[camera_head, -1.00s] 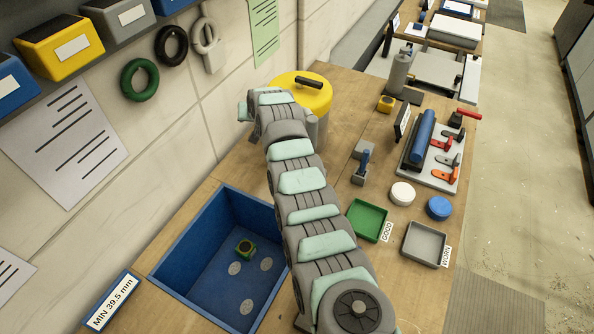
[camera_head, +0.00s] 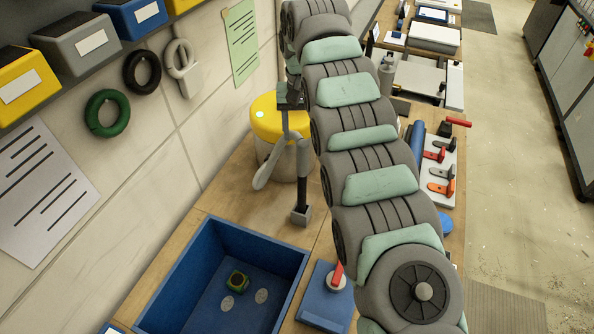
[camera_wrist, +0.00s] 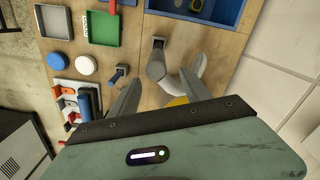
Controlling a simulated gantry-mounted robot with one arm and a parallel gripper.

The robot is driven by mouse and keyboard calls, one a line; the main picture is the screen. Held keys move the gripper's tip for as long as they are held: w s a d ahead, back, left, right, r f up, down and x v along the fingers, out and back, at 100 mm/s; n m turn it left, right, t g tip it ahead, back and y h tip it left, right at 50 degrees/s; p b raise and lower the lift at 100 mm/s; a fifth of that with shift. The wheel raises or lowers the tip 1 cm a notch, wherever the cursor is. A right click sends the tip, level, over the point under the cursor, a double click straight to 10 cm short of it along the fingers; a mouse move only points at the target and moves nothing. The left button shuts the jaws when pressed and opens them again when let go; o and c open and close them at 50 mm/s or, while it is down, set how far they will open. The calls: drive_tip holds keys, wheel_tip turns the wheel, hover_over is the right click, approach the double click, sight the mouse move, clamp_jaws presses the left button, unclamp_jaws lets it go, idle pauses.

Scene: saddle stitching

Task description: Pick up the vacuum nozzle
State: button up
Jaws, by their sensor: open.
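In the wrist view the nozzle (camera_wrist: 157,46) shows above the fingers, near the top middle. A grey curved hose (camera_head: 262,178) loops by the yellow-lidded canister (camera_head: 266,120); it also shows in the wrist view (camera_wrist: 157,70). My gripper (camera_wrist: 161,76) is open, with its two grey fingers apart and the hose and yellow lid seen between them. It is above the canister side of the nozzle, not holding it. My arm partly covers the bench.
A blue open bin (camera_head: 178,262) with a small green-and-yellow part (camera_head: 237,281) stands front left. A blue pad (camera_head: 322,305) lies right of it. Green (camera_wrist: 104,28) and grey (camera_wrist: 54,21) trays, white and blue discs, and a clamp fixture (camera_wrist: 80,100) stand across the bench.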

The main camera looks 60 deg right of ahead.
sight(303, 162)
drive_tip(key=f, duration=0.2)
drive_tip(key=f+p, duration=0.1)
drive_tip(key=f, duration=0.2)
drive_tip(key=shift+s+a+f, duration=0.15)
drive_tip(key=shift+s+f, duration=0.05)
drive_tip(key=shift+s+a+f+p, duration=0.1)
drive_tip(key=shift+f+p, duration=0.4)
drive_tip(key=shift+f, duration=0.9)
drive_tip(key=shift+s+f+p, duration=0.1)
drive_tip(key=shift+f+p, duration=0.35)
drive_tip(key=shift+f, duration=0.9)
clamp_jaws()
